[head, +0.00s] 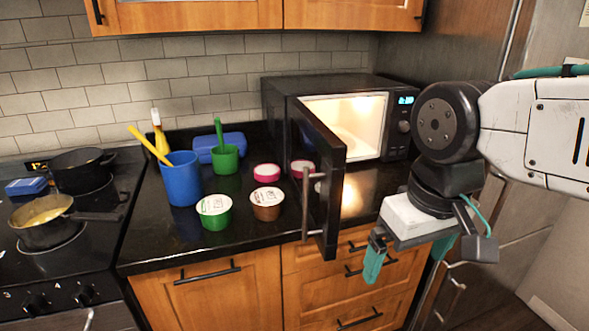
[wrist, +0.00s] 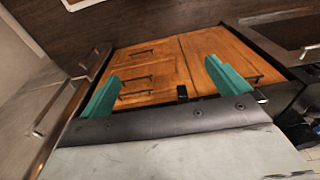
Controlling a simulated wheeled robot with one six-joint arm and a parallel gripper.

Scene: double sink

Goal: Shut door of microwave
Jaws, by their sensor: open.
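The black microwave (head: 345,110) stands on the counter against the back wall, its lit inside showing. Its door (head: 328,178) is swung wide open toward the front, hinged on the left, with a metal handle (head: 307,205) on the face turned left. My gripper (head: 408,256) is right of the open door, in front of the counter edge, and does not touch the door. Its teal fingers are apart and empty. In the wrist view my gripper (wrist: 170,90) points down toward the wooden cabinets, and the microwave is not clearly seen there.
Left of the door stand a blue cup (head: 181,180), a green cup (head: 225,160), a green-sided tub (head: 214,212), a brown tub (head: 266,205) and a pink-lidded tub (head: 267,173). A stove with pans (head: 42,220) is far left. Wooden drawers (head: 340,285) lie below the counter.

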